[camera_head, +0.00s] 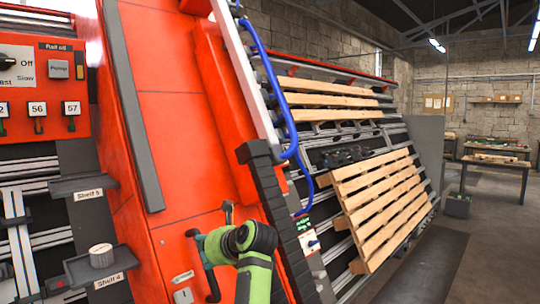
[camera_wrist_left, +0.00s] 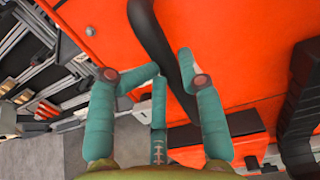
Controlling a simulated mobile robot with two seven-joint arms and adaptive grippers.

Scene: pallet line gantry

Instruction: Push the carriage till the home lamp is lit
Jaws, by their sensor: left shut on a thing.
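The carriage (camera_head: 170,120) is a tall orange-red body that fills the left middle of the head view. It also fills much of the left wrist view (camera_wrist_left: 245,60). My left gripper (camera_head: 214,226) is low in front of the carriage's face, with teal fingers. In the left wrist view my left gripper (camera_wrist_left: 172,78) is shut on a dark curved bar (camera_wrist_left: 150,32), which looks like a handle on the carriage. The head view mostly hides this grip. A small white panel with a green mark (camera_head: 303,224) sits right of the carriage; I cannot tell whether it is the home lamp. My right gripper is out of view.
Wooden pallets (camera_head: 385,205) lean on the sloping rack to the right. A blue hose (camera_head: 268,70) runs down the carriage's right side. On the left are a switch panel (camera_head: 40,90) and small shelves, one holding a round tin (camera_head: 101,256). Open floor lies at the right.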

